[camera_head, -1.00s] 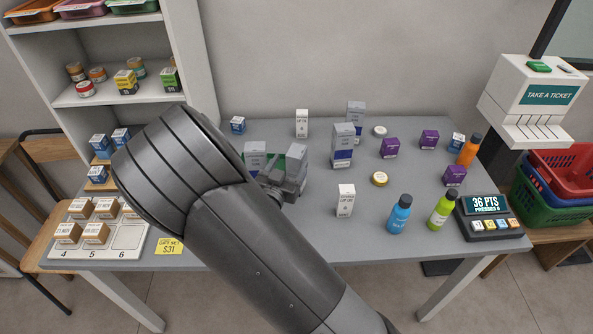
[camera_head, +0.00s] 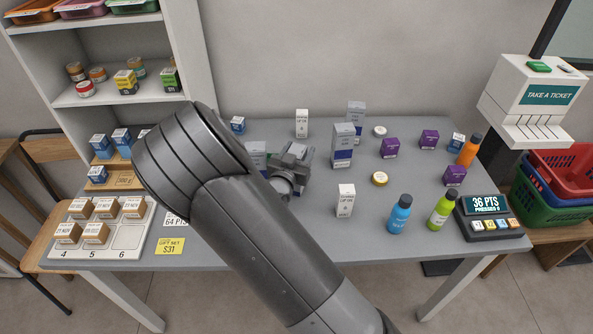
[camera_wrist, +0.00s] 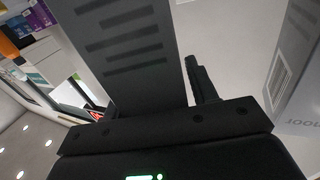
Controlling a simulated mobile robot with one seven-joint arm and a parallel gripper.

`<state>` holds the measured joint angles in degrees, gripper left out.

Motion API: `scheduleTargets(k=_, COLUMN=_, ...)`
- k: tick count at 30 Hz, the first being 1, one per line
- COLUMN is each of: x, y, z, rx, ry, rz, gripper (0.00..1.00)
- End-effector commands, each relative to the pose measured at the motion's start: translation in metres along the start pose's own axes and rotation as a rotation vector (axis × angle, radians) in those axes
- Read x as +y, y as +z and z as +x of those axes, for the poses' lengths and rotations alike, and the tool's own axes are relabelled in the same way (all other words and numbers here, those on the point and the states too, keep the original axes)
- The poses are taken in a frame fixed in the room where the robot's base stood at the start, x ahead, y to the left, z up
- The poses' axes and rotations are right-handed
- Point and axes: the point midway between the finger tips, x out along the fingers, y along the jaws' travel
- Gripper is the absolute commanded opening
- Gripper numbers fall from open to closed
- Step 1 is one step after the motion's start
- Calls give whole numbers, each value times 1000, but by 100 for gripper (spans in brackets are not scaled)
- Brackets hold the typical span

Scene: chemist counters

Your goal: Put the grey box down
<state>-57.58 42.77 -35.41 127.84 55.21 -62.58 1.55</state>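My gripper (camera_head: 293,157) is low over the middle-left of the counter, partly behind my own arm. A grey box with a blue band (camera_head: 257,152) stands just left of my gripper, partly hidden by my arm. A grey lettered box face (camera_wrist: 298,60) is at the right of the wrist view. Two more grey and blue boxes stand right of my gripper, a tall one (camera_head: 343,142) and one behind it (camera_head: 356,112).
White cartons stand behind (camera_head: 302,124) and in front (camera_head: 346,200) of my gripper's area. Purple boxes (camera_head: 390,147), bottles (camera_head: 400,214) and a points display (camera_head: 488,215) are to the right. A numbered tray (camera_head: 125,238) with brown boxes is at left.

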Motion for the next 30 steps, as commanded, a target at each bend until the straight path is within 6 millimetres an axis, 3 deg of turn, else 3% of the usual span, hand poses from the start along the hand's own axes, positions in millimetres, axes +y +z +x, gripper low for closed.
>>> scheduleTargets(k=19, x=0, y=0, z=0, rx=0, ry=0, rz=0, gripper=0)
scheduleTargets(k=30, x=0, y=-7, z=0, rx=1, ry=0, rz=2, gripper=0)
